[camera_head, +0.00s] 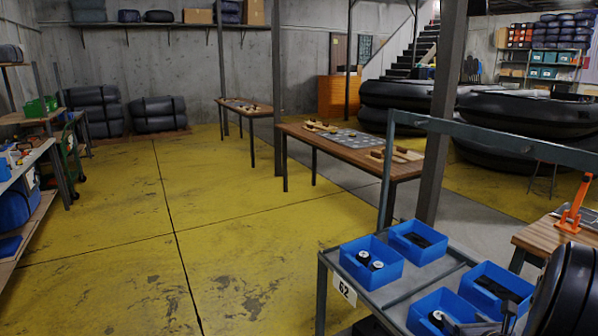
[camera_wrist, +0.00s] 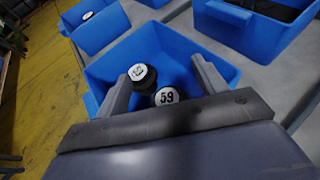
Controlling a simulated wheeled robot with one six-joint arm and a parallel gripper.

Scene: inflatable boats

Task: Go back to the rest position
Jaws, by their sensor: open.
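My gripper (camera_wrist: 161,70) is open in the wrist view. Its two grey fingers are apart and point into a blue bin (camera_wrist: 225,68). Two black cylinders with white round labels show between the fingers: one marked 59 (camera_wrist: 167,97), the other (camera_wrist: 140,74) with a number hard to read. I see no finger closed on either; whether the fingers touch them I cannot tell. In the head view part of my black arm fills the lower right corner, by the front blue bin (camera_head: 422,318).
A grey cart (camera_head: 340,268) labelled 62 carries several blue bins; one (camera_head: 371,282) holds white-topped black parts. An upright frame (camera_head: 389,170) rises behind it. A wooden bench (camera_head: 530,238) with an orange tool (camera_head: 573,208) stands right. The yellow floor (camera_head: 110,240) left is clear.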

